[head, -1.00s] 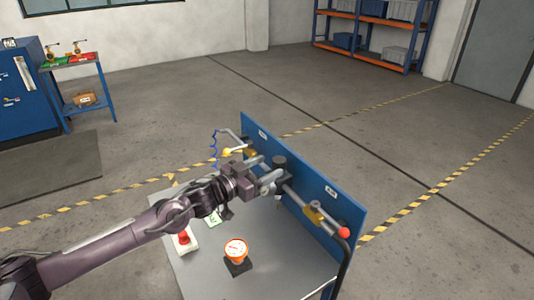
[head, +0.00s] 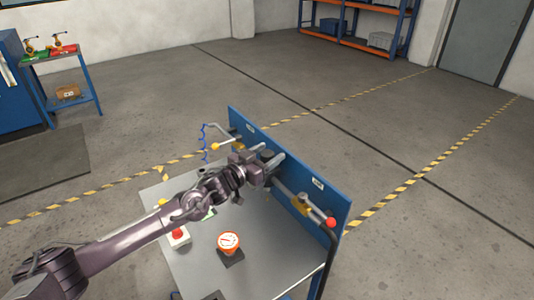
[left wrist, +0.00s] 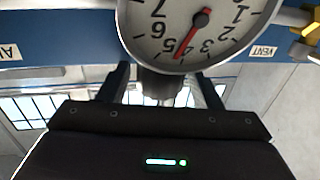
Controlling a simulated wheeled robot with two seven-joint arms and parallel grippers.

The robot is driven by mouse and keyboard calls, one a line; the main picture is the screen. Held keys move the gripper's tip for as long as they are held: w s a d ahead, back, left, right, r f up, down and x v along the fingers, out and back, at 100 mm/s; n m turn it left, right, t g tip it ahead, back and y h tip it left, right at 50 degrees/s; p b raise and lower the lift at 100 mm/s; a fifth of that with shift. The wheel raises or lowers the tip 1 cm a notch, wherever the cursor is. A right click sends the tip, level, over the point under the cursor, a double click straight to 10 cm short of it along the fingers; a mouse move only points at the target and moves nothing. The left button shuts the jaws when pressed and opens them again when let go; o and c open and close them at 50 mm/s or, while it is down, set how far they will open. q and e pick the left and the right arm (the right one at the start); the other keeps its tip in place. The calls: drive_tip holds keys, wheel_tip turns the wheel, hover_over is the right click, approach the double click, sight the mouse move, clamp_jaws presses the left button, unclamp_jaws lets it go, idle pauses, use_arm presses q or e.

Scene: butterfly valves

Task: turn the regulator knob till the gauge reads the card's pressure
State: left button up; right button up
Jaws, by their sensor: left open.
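The pressure gauge (left wrist: 190,25) fills the top of the left wrist view, upside down; its red needle points between 4 and 5. Below it is the grey regulator knob (left wrist: 160,85), partly hidden. My left gripper (left wrist: 160,88) is open, with one finger on each side of the knob; contact cannot be told. In the head view my left gripper (head: 266,168) is at the blue panel, by the dark round regulator part (head: 267,155). A small card edged green (head: 210,213) lies on the bench, mostly hidden by my arm; its figure is unreadable. My right gripper is not in view.
The blue panel (head: 322,205) carries a pipe, a yellow valve (head: 300,205) and a red ball end (head: 330,222). Floor behind the panel is clear.

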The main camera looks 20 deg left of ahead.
use_arm(q)
drive_tip(key=c, duration=1)
drive_tip(key=shift+a+f+m+g+h+b, duration=0.15)
drive_tip(key=shift+m+g+h+b, duration=0.65)
drive_tip(key=shift+h+b, duration=0.4)
drive_tip(key=shift+m+g+h+b, duration=0.65)
drive_tip(key=shift+m+h, duration=0.15)
drive_tip(key=shift+h, duration=0.1)
drive_tip(key=shift+r, duration=0.2)
drive_tip(key=o, duration=1)
drive_tip(key=shift+s, duration=0.1)
